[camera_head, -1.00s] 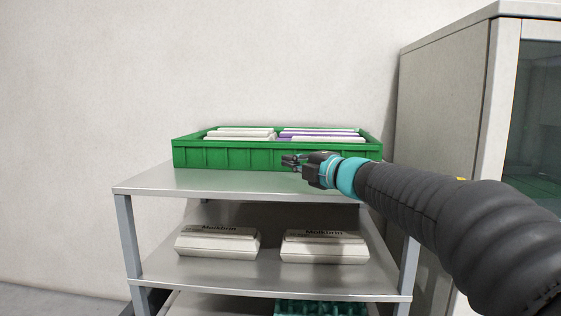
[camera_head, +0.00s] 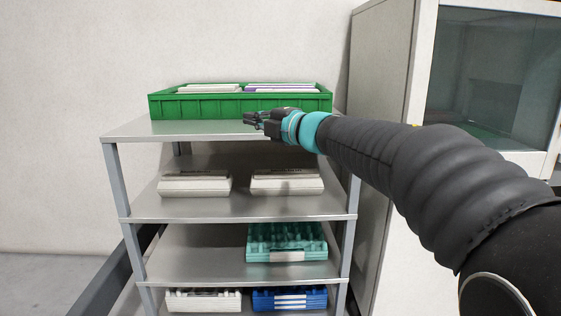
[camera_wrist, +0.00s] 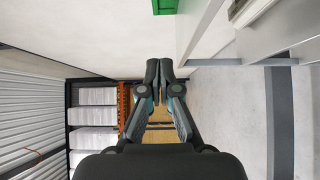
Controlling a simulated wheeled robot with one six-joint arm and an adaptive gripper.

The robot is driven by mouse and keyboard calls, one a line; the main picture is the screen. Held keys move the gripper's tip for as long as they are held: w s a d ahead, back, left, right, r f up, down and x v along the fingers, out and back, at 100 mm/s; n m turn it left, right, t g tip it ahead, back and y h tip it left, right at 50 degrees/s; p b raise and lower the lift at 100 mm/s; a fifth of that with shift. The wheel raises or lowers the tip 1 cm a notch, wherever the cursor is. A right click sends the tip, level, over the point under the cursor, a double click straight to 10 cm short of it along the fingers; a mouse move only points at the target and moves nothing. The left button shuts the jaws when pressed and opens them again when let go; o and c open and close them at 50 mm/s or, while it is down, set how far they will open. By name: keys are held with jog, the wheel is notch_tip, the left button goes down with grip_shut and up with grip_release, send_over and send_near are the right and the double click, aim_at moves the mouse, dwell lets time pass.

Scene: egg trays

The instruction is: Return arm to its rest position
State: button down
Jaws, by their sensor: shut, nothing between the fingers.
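My gripper (camera_head: 253,121) is in front of the shelf unit's top shelf (camera_head: 165,128), just below the front wall of the green crate (camera_head: 200,107) in the head view. In the wrist view my gripper (camera_wrist: 159,64) has its two fingertips together with nothing between them. My arm reaches in from the right and hides part of the shelf's right end. The green crate holds several white and purple-edged cartons. A corner of the green crate shows at the top of the wrist view (camera_wrist: 165,6).
Two egg cartons (camera_head: 195,185) (camera_head: 287,183) lie on the second shelf. A teal tray stack (camera_head: 287,240) sits on the third shelf. White trays (camera_head: 204,300) and blue trays (camera_head: 290,299) are lower. A tall glass-fronted cabinet (camera_head: 385,70) stands at the right. Floor (camera_head: 40,270) shows at the left.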

jog(key=w+d+f+m+t+h, duration=0.35)
jog(key=d+f+m+h, duration=0.35)
jog(key=d+m+h, duration=0.3)
jog(key=s+d+f+m+g+h, duration=0.4)
jog(key=s+d+f+m, duration=0.4)
jog(key=d+f+m, duration=0.15)
jog(key=s+f+m+g, duration=0.2)
jog(key=s+f, duration=0.2)
jog(key=s, duration=0.6)
jog(key=s+d+f+m+g, duration=0.1)
jog(key=s+f+m+g, duration=0.1)
jog(key=s, duration=0.9)
jog(key=s+d+f+m+g, duration=0.1)
jog(key=s+f+m, duration=0.3)
jog(key=s, duration=0.7)
jog(key=shift+d+f+g+y, duration=0.2)
jog(key=shift+f+g+y, duration=0.3)
jog(key=shift+f, duration=0.65)
